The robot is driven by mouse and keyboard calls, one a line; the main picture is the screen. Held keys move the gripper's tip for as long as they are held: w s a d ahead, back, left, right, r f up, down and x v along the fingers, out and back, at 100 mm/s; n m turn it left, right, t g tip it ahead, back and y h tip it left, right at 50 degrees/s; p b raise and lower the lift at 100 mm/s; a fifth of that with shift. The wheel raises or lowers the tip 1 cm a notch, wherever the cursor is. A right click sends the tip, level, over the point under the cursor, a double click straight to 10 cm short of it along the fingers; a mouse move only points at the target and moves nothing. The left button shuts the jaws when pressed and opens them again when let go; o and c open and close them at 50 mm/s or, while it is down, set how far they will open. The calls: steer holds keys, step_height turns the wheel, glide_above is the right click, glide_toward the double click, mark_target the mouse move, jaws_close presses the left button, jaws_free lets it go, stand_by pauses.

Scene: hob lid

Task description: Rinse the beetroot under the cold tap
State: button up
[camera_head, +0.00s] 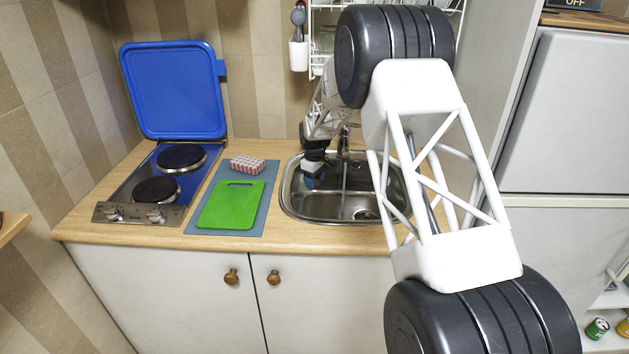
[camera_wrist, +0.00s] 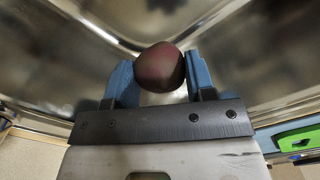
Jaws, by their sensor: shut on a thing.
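The beetroot (camera_wrist: 160,67) is dark red and round in the wrist view. My gripper (camera_wrist: 160,75) is shut on it, with one blue finger on each side. In the head view my gripper (camera_head: 314,180) is over the left part of the steel sink (camera_head: 372,216), and I cannot make out the beetroot there. The tap (camera_head: 343,142) stands at the back of the sink. A thin pale vertical streak below it looks like running water. My gripper is to the left of this streak, apart from it.
A green cutting board (camera_head: 230,205) and a red-and-white checked block (camera_head: 247,164) lie on a grey-blue mat (camera_head: 264,207) left of the sink. The hob (camera_head: 157,190) is further left, its blue lid (camera_head: 174,90) standing open. A fridge (camera_head: 566,110) is at the right.

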steer(key=shift+s+d+r, duration=0.1)
steer(key=shift+s+d, duration=0.4)
steer(key=shift+d, duration=0.05)
steer(key=s+d+r+t, duration=0.1)
steer(key=s+d+t, duration=0.4)
steer(key=s+d, duration=0.8)
steer(key=shift+s+r+t+y, duration=0.15)
steer(key=shift+s+t+y, duration=0.25)
steer(key=shift+s, duration=1.1)
steer(key=w+a+f, duration=0.1)
steer(key=w+f, duration=0.1)
steer(key=w, duration=1.2)
steer(key=shift+a+f, duration=0.3)
steer(key=shift+f, duration=0.1)
steer(key=shift+d, duration=0.6)
stand_by(0.8)
